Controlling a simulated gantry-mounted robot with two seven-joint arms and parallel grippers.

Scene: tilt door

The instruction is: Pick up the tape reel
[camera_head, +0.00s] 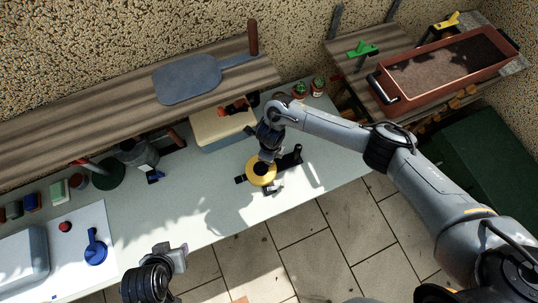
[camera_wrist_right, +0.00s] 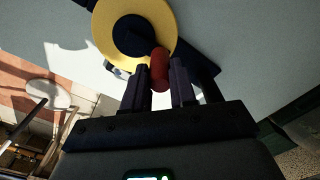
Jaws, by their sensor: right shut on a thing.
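The tape reel (camera_head: 261,172) is a yellow ring with a dark hub, at the middle of the pale worktop in the head view. In the right wrist view the yellow ring (camera_wrist_right: 165,18) fills the top, and a short red handle (camera_wrist_right: 160,66) lies between the fingers. My right gripper (camera_head: 268,155) reaches down over the reel from the right. Its fingers (camera_wrist_right: 160,88) are shut on the red handle. I cannot tell whether the reel is clear of the worktop. My left gripper (camera_head: 178,257) is at the worktop's front edge, away from the reel; its finger gap is unclear.
A wooden shelf (camera_head: 110,105) with a grey paddle (camera_head: 188,80) overhangs the back. A beige box (camera_head: 222,132) stands behind the reel. A blue object (camera_head: 95,248) and a sink (camera_head: 22,262) are at left. The worktop (camera_head: 205,205) left of the reel is clear.

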